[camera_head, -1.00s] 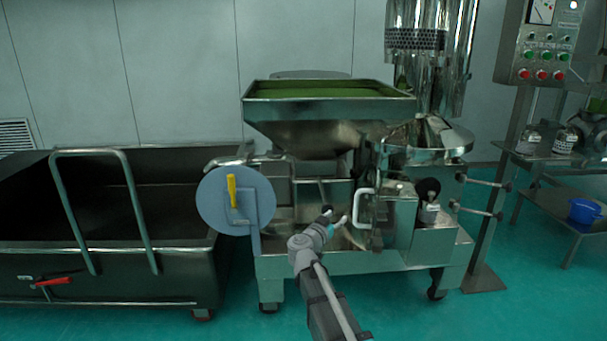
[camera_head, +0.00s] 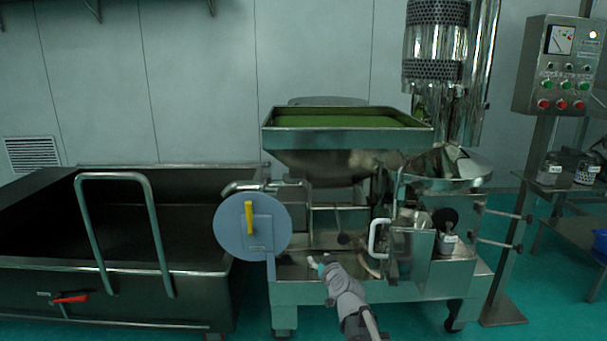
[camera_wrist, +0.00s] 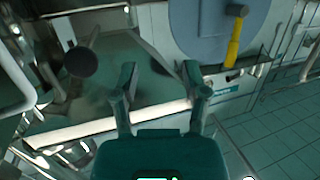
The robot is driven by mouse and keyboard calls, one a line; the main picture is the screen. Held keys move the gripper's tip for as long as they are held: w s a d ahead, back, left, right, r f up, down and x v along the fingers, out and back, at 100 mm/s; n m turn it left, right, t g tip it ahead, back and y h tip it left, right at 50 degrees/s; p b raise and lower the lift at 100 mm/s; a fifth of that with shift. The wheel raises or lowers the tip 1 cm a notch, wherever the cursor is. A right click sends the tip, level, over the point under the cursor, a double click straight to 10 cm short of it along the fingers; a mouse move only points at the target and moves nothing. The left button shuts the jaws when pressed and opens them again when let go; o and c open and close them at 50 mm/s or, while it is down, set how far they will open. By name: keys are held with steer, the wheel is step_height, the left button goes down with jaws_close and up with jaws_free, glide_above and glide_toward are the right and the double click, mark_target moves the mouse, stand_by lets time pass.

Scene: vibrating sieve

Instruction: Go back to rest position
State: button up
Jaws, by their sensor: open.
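My gripper (camera_head: 318,264) is in front of the lower part of the vibrating sieve machine (camera_head: 345,142), which has a steel hopper with green contents. In the wrist view my gripper (camera_wrist: 160,85) has its two fingers apart with nothing between them. A steel surface of the machine and a dark round knob (camera_wrist: 80,62) lie beyond the fingers. A blue-grey disc (camera_head: 228,226) with a yellow handle (camera_head: 249,218) is on the machine's left side; the yellow handle also shows in the wrist view (camera_wrist: 234,42).
A large dark steel bin (camera_head: 140,298) with an upright loop handle stands at the left. A control panel (camera_head: 562,68) with green and red buttons stands at the right. A white curved handle (camera_head: 373,238) sticks out from the machine.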

steer(key=s+d+f+g+h+p, duration=0.15)
steer(key=s+d+f+g, duration=0.25)
steer(key=s+f+g, duration=0.75)
steer(key=s+d+m+g+h+p, duration=0.3)
steer(key=s+d, duration=0.5)
steer(key=s, duration=0.6)
step_height(320, 180, up, 37)
steer(key=p, duration=3.6)
steer(key=shift+w, duration=0.15)
steer(key=shift+d+g, duration=0.15)
steer(key=shift+g, duration=0.1)
